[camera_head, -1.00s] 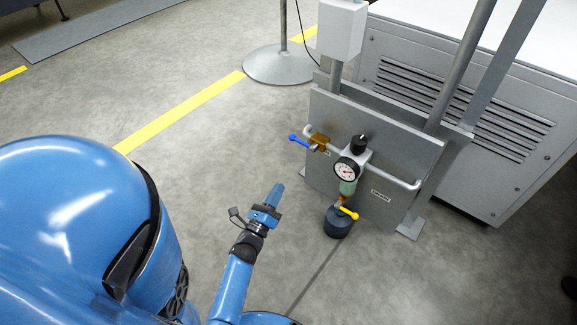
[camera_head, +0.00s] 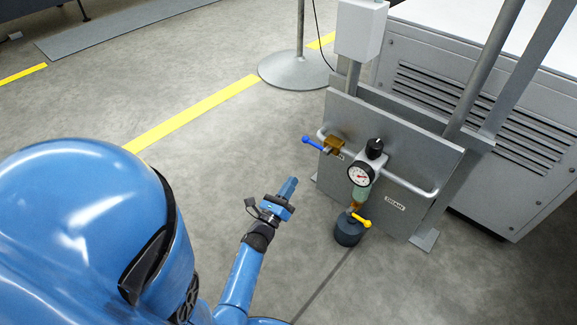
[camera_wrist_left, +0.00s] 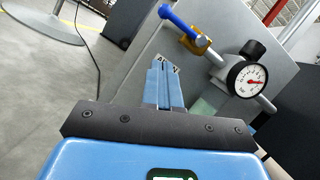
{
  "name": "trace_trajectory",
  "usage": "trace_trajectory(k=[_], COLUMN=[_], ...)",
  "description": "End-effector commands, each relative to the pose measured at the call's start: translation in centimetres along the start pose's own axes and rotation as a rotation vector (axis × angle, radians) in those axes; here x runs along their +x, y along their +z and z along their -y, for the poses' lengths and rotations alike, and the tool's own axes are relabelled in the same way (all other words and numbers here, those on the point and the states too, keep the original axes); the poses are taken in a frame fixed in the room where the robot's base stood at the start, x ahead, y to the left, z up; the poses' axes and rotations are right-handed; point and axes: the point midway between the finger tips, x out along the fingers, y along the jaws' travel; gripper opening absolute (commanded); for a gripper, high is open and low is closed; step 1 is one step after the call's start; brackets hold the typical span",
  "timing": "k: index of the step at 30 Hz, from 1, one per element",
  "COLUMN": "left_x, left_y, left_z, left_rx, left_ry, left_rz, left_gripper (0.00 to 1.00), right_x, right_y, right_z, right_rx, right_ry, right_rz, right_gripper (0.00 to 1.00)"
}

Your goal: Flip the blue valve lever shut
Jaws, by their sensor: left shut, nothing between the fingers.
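The blue valve lever (camera_head: 312,143) sticks out to the left from a brass valve (camera_head: 335,146) on a pipe at the upper left of a grey panel. In the left wrist view the blue lever (camera_wrist_left: 181,22) points up and left from the brass valve body (camera_wrist_left: 197,42). My left gripper (camera_head: 289,186) is shut and empty, below and left of the lever and apart from it. Its fingertips also show in the left wrist view (camera_wrist_left: 166,66), below the lever. My right gripper is not in view.
A pressure gauge (camera_head: 360,175) sits right of the valve, with a black knob (camera_head: 374,147) above it. A yellow lever (camera_head: 361,219) and dark cup (camera_head: 348,231) are below. A grey cabinet (camera_head: 500,110) stands behind. The floor at left is clear.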

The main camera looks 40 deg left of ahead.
Motion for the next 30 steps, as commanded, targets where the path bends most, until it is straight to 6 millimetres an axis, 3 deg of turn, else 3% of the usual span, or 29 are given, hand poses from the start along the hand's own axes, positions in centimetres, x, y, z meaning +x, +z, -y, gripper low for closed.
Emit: trace_trajectory(k=[7, 12, 19, 30], left_x=[4.7, 7.6, 9.4, 10.1], left_y=[-0.2, -0.2, 2.2, 2.8], left_z=[0.0, 0.0, 0.0, 0.0], left_rx=[0.000, 0.001, 0.001, -0.001], left_ry=[-0.005, -0.004, 0.000, 0.001], left_rz=[0.002, 0.002, 0.002, 0.000], left_gripper=[0.00, 0.00, 0.00, 0.00], right_x=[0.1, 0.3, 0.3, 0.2], right_y=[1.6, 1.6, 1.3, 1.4], right_z=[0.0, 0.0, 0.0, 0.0], right_rx=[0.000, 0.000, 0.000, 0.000], right_ry=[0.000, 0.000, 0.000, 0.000], right_rz=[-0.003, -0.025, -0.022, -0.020], right_gripper=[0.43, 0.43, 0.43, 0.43])
